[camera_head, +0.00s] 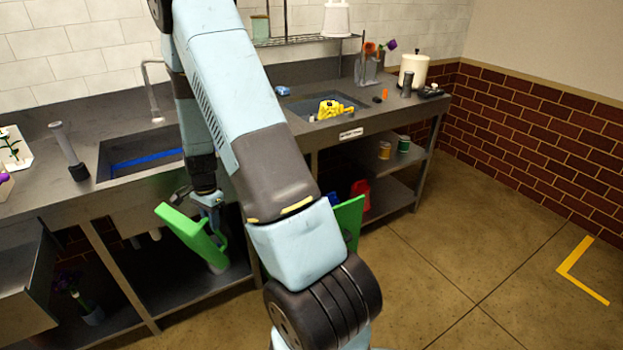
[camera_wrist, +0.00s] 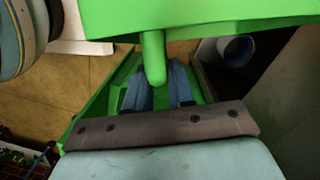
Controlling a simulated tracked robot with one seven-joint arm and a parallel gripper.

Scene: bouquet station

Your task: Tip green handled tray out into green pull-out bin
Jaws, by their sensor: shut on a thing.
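The green handled tray (camera_head: 188,236) hangs steeply tilted below my gripper (camera_head: 208,197) in the head view, in front of the counter. In the wrist view my gripper (camera_wrist: 158,82) is shut on the tray's handle (camera_wrist: 153,60), with the tray (camera_wrist: 220,15) across the top. The green pull-out bin (camera_head: 348,219) shows as an upright green panel right of my arm, which hides most of it. Green walls below the jaws in the wrist view seem to be the bin (camera_wrist: 95,105). The tray's contents are not visible.
The steel counter (camera_head: 275,108) with sinks runs along the wall. A grey drawer (camera_head: 25,285) juts out at left. The floor at right is clear, with a yellow corner mark (camera_head: 580,272).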

